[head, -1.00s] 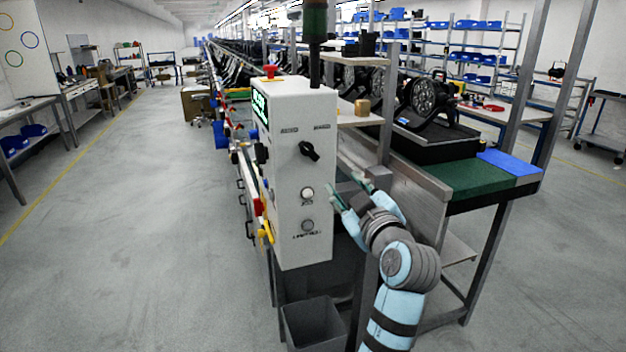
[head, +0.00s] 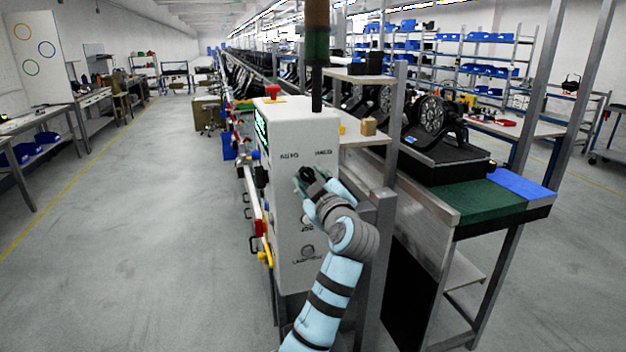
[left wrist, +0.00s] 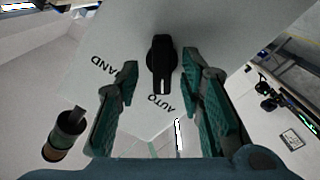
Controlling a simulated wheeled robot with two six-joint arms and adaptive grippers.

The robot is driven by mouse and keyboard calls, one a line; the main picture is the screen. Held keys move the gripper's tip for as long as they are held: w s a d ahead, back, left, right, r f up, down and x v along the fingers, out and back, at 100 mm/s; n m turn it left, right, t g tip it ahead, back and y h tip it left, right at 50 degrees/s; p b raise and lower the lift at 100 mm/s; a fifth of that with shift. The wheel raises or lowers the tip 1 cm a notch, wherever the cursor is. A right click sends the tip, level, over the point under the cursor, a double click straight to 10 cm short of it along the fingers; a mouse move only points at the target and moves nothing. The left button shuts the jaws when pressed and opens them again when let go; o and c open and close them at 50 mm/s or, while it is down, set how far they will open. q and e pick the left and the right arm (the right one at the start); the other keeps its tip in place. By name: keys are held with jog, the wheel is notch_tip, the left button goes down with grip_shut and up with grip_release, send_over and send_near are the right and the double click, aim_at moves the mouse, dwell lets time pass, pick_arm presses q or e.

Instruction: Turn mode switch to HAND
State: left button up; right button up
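The white control box (head: 290,225) carries a black mode switch knob (head: 307,173), partly hidden by my left gripper in the head view. The labels AUTO (head: 289,156) and HAND (head: 323,153) are above it. In the left wrist view the knob (left wrist: 162,62) shows whole, with its white-marked end (left wrist: 163,88) towards the AUTO label (left wrist: 158,103); the HAND label (left wrist: 109,66) is to the left. My left gripper (left wrist: 158,78) is open, its green fingers on either side of the knob with gaps. Whether the knob lies between the fingertips in depth I cannot tell. My right gripper is not in view.
A red button (head: 272,91) and a signal post (head: 317,55) are on top of the box. A bench with a green and blue top (head: 490,203) stands to the right. The grey floor (head: 150,220) at left is clear.

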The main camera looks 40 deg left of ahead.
pick_arm(q)
jog(key=shift+s+a, duration=0.15)
jog(key=c, duration=0.5)
jog(key=shift+f, duration=0.1)
grip_shut()
